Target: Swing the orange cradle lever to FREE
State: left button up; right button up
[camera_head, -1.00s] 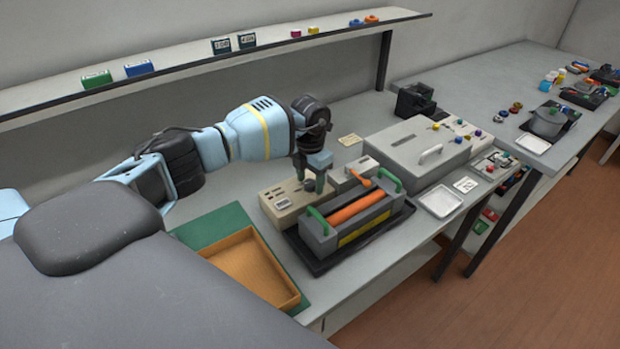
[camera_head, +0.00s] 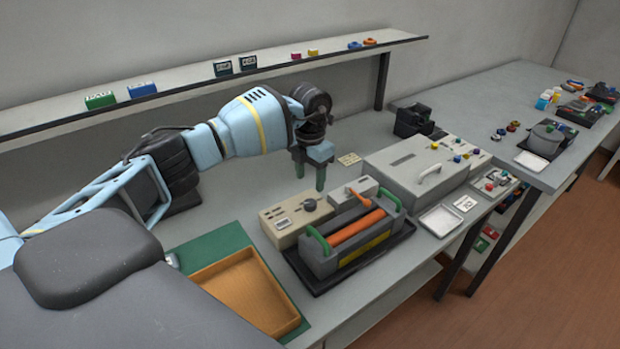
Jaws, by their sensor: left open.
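The orange lever (camera_head: 358,197) shows at the back of the cradle, on a small light-grey block (camera_head: 344,196); its label is too small to read. The dark grey cradle (camera_head: 322,263) holds a long orange roller (camera_head: 357,226) and has green handles at both ends. My left gripper (camera_head: 310,180) points down with its green fingers apart and empty. In the picture it is above a beige box with a dark knob (camera_head: 296,219), left of the lever and apart from it. My right gripper is not in view.
An orange-brown tray (camera_head: 292,326) lies on a green mat at the front left. A large grey box with a handle (camera_head: 398,162) and a white tray (camera_head: 440,221) are to the right. A long shelf (camera_head: 200,85) runs behind my left arm.

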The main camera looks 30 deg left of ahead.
aim_at(367, 203)
jog(key=k, duration=1)
